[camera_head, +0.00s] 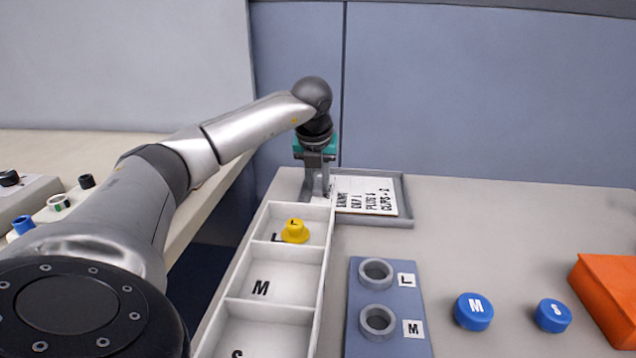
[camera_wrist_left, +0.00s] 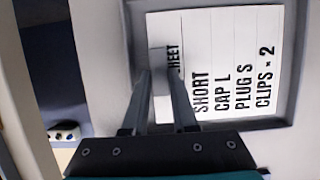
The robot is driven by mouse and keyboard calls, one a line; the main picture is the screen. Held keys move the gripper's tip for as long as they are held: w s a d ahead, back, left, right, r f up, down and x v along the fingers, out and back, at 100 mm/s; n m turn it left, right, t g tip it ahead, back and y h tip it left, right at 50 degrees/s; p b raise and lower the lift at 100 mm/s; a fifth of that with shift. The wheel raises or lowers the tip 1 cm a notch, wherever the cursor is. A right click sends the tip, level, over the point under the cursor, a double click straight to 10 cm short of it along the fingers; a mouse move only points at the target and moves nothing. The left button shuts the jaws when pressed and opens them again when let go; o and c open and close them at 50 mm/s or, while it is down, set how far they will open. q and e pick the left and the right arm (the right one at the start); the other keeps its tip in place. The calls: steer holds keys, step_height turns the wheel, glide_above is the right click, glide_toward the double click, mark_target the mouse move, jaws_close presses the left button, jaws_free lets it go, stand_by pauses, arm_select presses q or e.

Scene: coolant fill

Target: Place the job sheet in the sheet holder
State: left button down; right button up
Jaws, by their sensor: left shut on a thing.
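The job sheet (camera_head: 368,196) is a white card with printed lines. In the left wrist view the sheet (camera_wrist_left: 235,60) reads "SHORT", "CAP L", "PLUG S", "CLIPS × 2". It lies over the grey sheet holder (camera_head: 408,210), a shallow rimmed tray whose rim (camera_wrist_left: 290,128) shows around it. Whether the sheet touches the holder's floor I cannot tell. My left gripper (camera_head: 318,194) is shut on the sheet's left edge, and its fingers (camera_wrist_left: 160,70) cover part of the heading. My right gripper is not in view.
A white compartment tray (camera_head: 322,270) with a yellow plug (camera_head: 295,232) stands just in front of the gripper. A blue block (camera_head: 362,345) with two grey rings, blue caps (camera_head: 474,311) (camera_head: 553,315) and an orange box (camera_head: 606,300) are nearer right. The table behind the caps is clear.

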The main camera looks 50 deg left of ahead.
arm_select(q)
steer(key=shift+f, duration=0.1)
steer(key=c, duration=0.7)
jaws_free()
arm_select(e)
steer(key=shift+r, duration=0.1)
arm_select(q)
steer(key=shift+r, duration=0.25)
steer(key=p+v, duration=0.3)
steer(key=v, duration=0.8)
steer(key=shift+r+p, duration=0.35)
steer(key=shift+p, duration=0.05)
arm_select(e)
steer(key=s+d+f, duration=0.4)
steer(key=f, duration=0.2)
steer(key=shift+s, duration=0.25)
arm_select(q)
steer(key=shift+s+d, duration=0.1)
